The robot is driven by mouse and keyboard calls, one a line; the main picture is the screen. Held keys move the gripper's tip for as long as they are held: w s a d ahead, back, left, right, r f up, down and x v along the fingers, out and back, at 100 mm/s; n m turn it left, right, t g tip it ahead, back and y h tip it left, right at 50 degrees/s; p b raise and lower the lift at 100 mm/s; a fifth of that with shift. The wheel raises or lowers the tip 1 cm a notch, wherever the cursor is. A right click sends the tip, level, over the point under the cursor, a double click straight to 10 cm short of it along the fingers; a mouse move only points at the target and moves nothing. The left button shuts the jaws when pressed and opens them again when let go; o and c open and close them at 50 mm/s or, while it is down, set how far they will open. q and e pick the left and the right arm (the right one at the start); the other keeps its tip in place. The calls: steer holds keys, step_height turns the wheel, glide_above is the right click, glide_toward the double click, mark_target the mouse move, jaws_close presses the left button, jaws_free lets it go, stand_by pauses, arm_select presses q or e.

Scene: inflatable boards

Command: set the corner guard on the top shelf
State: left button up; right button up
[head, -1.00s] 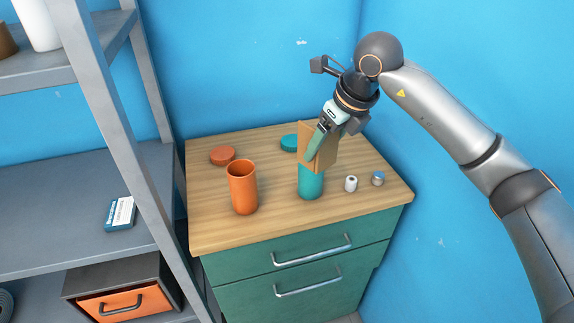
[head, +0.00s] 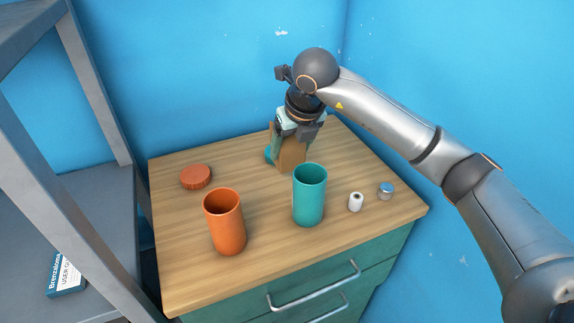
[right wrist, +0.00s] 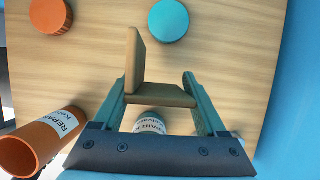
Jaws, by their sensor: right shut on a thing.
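The corner guard (head: 292,154), a brown L-shaped piece, is in my right gripper (head: 291,136), behind the teal canister near the cabinet's back. In the right wrist view the guard (right wrist: 134,65) shows one flange standing and the other across between the fingers. The right gripper (right wrist: 163,98) is shut on it. Whether the guard touches the wooden top is hard to tell. The grey shelf unit stands at the left, with an upper board (head: 22,30) partly in view at the top left corner. My left gripper is not in view.
An open orange canister (head: 226,232) and an open teal canister (head: 309,205) stand on the wooden cabinet top (head: 265,270). An orange lid (head: 196,177), a teal lid (right wrist: 169,20), a white roll (head: 355,202) and a small metal-topped jar (head: 386,191) lie around. A booklet (head: 66,277) is on a lower shelf.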

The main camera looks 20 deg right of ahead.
mark_target(292, 160)
steer(key=shift+f, duration=2.3)
steer(key=shift+f, duration=0.2)
steer(key=o, duration=1.3)
steer(key=shift+r, duration=0.1)
steer(key=shift+c, duration=0.2)
